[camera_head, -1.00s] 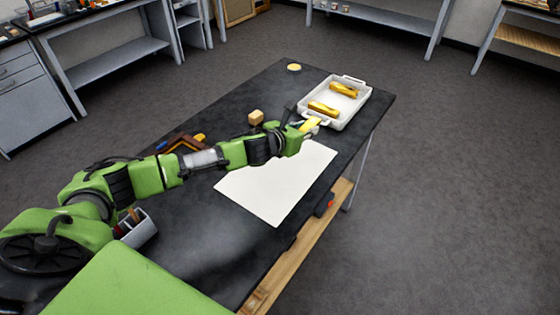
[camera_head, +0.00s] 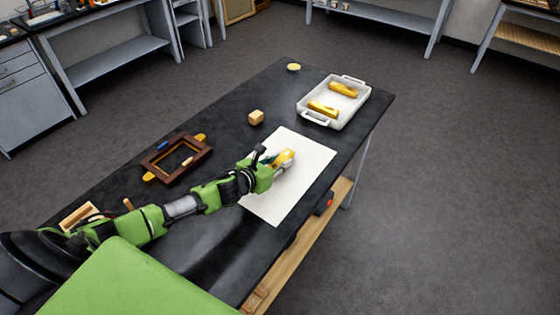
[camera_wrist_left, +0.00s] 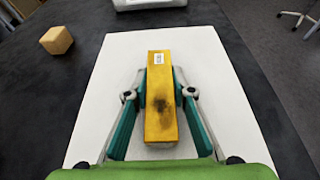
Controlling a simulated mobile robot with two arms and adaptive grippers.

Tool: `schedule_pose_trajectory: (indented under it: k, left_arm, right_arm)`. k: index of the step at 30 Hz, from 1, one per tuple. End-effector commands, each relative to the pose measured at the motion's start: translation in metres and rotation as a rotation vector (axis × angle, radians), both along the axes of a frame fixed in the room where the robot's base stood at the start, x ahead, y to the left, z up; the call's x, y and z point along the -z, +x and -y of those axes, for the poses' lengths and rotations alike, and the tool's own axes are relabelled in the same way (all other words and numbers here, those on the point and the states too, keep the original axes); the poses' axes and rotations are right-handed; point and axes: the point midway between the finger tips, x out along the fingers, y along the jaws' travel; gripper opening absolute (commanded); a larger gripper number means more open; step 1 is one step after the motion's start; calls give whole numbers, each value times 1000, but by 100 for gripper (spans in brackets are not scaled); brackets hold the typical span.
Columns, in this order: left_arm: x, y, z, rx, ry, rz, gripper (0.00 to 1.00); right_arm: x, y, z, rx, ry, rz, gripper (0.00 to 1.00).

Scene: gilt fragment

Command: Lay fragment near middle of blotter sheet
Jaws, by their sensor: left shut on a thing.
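The gilt fragment (camera_wrist_left: 161,95) is a long golden bar with a small white label and a dark smudge. My left gripper (camera_head: 278,162) is shut on it, with a finger on each long side in the left wrist view (camera_wrist_left: 160,93). The fragment also shows at the gripper's tip in the head view (camera_head: 285,156). It is over the white blotter sheet (camera_head: 300,185), near its middle. I cannot tell whether it touches the sheet. My right gripper is not in view.
A white tray (camera_head: 352,112) with two golden bars stands at the table's far right. A small tan block (camera_head: 256,117) lies left of the sheet; a brown frame (camera_head: 160,160) lies further left. The dark table (camera_head: 225,120) has bare room around the block.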

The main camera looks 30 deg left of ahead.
Motion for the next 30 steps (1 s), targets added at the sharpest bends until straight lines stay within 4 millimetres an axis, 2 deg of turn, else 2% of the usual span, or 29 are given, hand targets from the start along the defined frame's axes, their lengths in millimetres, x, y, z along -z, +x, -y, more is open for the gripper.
schedule_pose_trajectory:
  k: [11, 12, 13, 25, 30]
  left_arm:
    - [5, 0, 0, 1, 2, 0, 2]
    - [4, 0, 0, 1, 2, 0, 31]
    - [4, 0, 0, 1, 2, 0, 38]
    - [1, 0, 0, 0, 1, 0, 40]
    - [-2, -13, -3, 1, 3, -1, 40]
  right_arm:
    - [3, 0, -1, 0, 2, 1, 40]
    - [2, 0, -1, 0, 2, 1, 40]
    - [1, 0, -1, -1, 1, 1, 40]
    - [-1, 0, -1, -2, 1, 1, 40]
    - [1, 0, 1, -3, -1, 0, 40]
